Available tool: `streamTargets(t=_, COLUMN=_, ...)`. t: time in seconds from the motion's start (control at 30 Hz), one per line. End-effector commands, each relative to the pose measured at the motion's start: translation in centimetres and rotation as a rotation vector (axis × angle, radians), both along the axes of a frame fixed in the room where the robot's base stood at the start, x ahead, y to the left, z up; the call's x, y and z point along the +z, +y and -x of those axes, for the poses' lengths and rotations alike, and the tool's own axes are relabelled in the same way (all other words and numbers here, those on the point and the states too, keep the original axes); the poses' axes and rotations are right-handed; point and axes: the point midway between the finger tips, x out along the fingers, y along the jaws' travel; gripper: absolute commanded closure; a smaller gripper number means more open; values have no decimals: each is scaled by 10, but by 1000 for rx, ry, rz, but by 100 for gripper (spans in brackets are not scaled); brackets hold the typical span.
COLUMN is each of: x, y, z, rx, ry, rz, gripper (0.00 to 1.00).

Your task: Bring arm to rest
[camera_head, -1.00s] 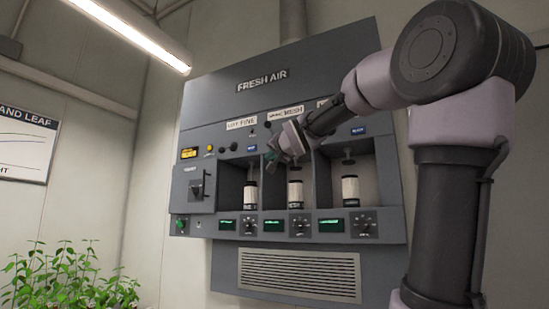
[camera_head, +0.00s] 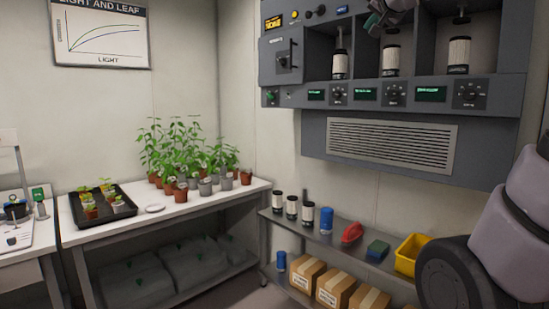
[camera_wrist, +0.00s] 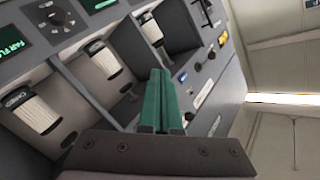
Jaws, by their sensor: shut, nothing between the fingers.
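My gripper (camera_head: 378,22) is at the top edge of the head view, in front of the grey wall unit (camera_head: 275,80), near the divider between its left and middle bays. In the wrist view its green fingers (camera_wrist: 160,105) are together with nothing between them. The fingers point toward the unit's front, which looks tilted in that view. My arm shows at the right of the head view; its upper part is out of frame. Each of the three bays holds a white canister with dark ends, such as the middle one (camera_head: 391,55).
Below the unit, a shelf (camera_head: 335,243) holds several canisters, a blue cylinder (camera_head: 326,220), a red object (camera_head: 352,233) and a yellow bin (camera_head: 411,254). Cardboard boxes (camera_head: 335,288) sit underneath. A white table (camera_head: 190,215) with potted plants and a black tray (camera_head: 75,213) stands left.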

Motion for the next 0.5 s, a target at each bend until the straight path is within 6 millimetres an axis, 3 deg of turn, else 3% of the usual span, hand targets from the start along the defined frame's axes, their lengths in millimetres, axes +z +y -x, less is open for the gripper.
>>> streamTargets(t=0.17, x=-91, y=3, z=54, rx=-7, ry=257, rz=34, gripper=100)
streamTargets(t=0.3, x=-179, y=21, z=114, rx=63, ry=507, rz=67, gripper=100)
streamTargets(t=0.4, x=-229, y=37, z=156, rx=142, ry=652, rz=81, gripper=100)
streamTargets(t=0.5, x=-265, y=53, z=189, rx=221, ry=755, rz=88, gripper=100)
